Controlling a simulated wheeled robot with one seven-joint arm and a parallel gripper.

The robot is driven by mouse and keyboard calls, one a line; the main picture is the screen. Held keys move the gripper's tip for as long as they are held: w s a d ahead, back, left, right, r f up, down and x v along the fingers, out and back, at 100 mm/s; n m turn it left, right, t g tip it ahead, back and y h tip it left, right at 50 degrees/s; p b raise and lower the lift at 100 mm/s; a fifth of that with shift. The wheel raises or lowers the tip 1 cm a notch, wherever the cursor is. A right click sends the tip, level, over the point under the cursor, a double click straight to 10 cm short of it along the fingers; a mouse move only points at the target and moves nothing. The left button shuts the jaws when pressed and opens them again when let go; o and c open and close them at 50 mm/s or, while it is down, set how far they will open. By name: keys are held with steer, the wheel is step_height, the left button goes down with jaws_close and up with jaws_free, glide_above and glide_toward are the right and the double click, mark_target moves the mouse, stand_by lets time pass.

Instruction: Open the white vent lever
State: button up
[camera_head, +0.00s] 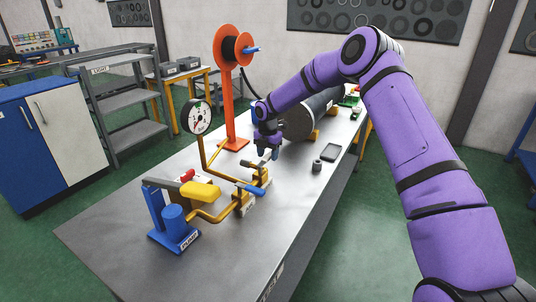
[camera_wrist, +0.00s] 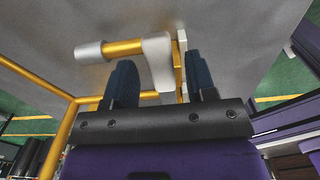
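My gripper (camera_head: 267,152) hangs fingers-down over the bench, above the far end of the yellow pipework. In the wrist view my gripper (camera_wrist: 160,75) is open, its two dark blue fingers well apart. A white lever (camera_wrist: 156,62) on a yellow pipe lies in the picture between the fingers. It looks apart from both, though I cannot tell how far below them it is. I cannot make out the white lever clearly in the head view, where it is small beneath the gripper. A blue lever (camera_head: 249,187) sits on the pipework nearer the camera.
A blue pump with a yellow handle (camera_head: 200,191) and a pressure gauge (camera_head: 196,117) stand on the metal bench (camera_head: 130,240). An orange reel stand (camera_head: 230,100) rises behind. A large grey cylinder (camera_head: 310,113) lies beyond my gripper. The bench's near right is clear.

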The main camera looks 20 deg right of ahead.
mark_target(268, 155)
step_height(268, 155, up, 11)
stand_by(0.6)
steer(key=shift+f, duration=0.1)
steer(key=s+d+r+m+t+h, duration=0.2)
steer(key=s+r+m, duration=1)
steer(key=s+r, duration=1.15)
steer(key=s+d+m+t+y, duration=0.1)
steer(key=s+m, duration=0.6)
steer(key=s, duration=0.7)
steer(key=s+d+m+t+y, duration=0.1)
steer(key=s+d+m, duration=0.3)
steer(key=s+m, duration=0.4)
steer(key=s+t, duration=0.1)
steer(key=s, duration=0.6)
steer(key=shift+s+f, duration=0.15)
steer(key=shift+f, duration=0.2)
